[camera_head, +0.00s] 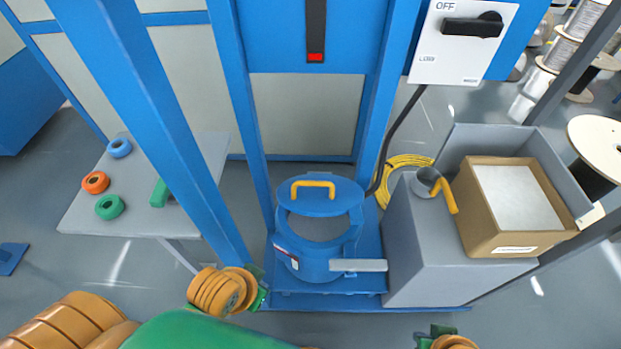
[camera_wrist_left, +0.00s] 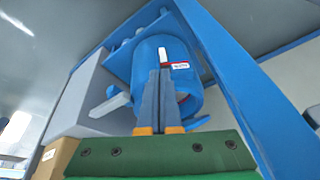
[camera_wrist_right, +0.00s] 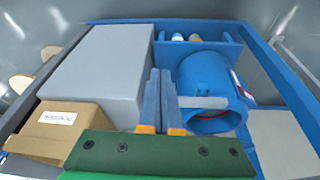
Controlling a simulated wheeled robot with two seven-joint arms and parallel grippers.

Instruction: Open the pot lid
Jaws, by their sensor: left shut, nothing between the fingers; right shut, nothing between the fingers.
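The blue pot (camera_head: 304,266) stands upright on a blue base between blue posts. Its round blue lid (camera_head: 340,205), with a yellow handle (camera_head: 313,184), sits over the rear of the rim, apart from the front of it; a grey interior shows below. A pale grey bar (camera_head: 358,265) sticks out at the pot's front right. My left gripper (camera_wrist_left: 162,72) is shut and empty, with the pot (camera_wrist_left: 150,48) beyond its fingertips. My right gripper (camera_wrist_right: 161,72) is shut and empty, with the pot (camera_wrist_right: 200,72) beyond it to the right. In the head view the fingers of both grippers are hidden or out of frame.
A grey block (camera_head: 420,235) stands right of the pot, with a cardboard box (camera_head: 515,243) and a yellow-handled grey item (camera_head: 427,182) on it. A blue post (camera_head: 165,130) rises at left, beside a table (camera_head: 85,215) with several coloured rings. A switch panel (camera_head: 440,70) hangs upper right.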

